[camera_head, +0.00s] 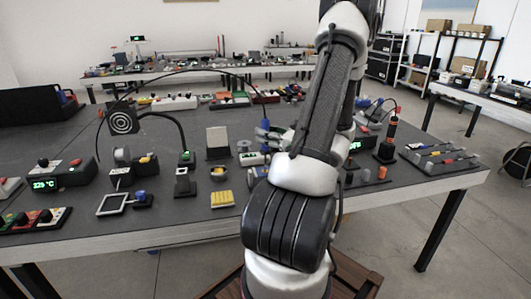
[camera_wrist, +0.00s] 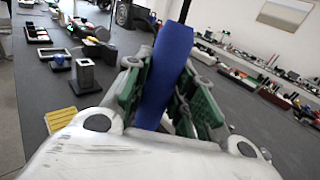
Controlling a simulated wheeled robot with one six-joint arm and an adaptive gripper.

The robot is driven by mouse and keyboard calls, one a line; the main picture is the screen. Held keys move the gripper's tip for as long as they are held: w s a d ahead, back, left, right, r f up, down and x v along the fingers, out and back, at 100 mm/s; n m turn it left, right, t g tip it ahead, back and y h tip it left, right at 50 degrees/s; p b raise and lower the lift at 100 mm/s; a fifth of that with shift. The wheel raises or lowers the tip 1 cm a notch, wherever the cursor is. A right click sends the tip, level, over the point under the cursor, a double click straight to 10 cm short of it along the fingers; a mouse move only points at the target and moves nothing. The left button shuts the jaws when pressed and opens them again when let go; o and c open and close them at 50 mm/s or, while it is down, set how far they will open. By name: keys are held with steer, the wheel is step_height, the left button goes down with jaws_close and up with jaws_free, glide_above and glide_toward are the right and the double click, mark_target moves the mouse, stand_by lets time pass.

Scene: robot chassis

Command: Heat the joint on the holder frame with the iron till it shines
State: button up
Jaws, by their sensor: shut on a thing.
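My gripper (camera_wrist: 163,85) is shut on a blue handle (camera_wrist: 172,62), which looks like the iron; a black cable rises from its top. In the head view, my gripper (camera_head: 262,148) is partly hidden by my arm, over the middle of the table. The iron's tip is hidden in both views. A small light-rimmed square frame (camera_head: 111,204) with a blue part (camera_head: 139,197) beside it, likely the holder frame, lies near the table's front edge, left of my gripper. It also shows in the wrist view (camera_wrist: 60,57). The joint is too small to make out.
A station (camera_head: 62,176) with a green readout stands at the left. A yellow sponge (camera_head: 222,198) and a grey block on a black base (camera_head: 184,182) lie between frame and arm. A black arched cable crosses above the table. An upright orange-and-black tool (camera_head: 389,138) stands at right.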

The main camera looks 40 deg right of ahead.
steer(key=shift+f, duration=0.4)
stand_by(0.3)
steer(key=shift+r, duration=0.1)
stand_by(1.3)
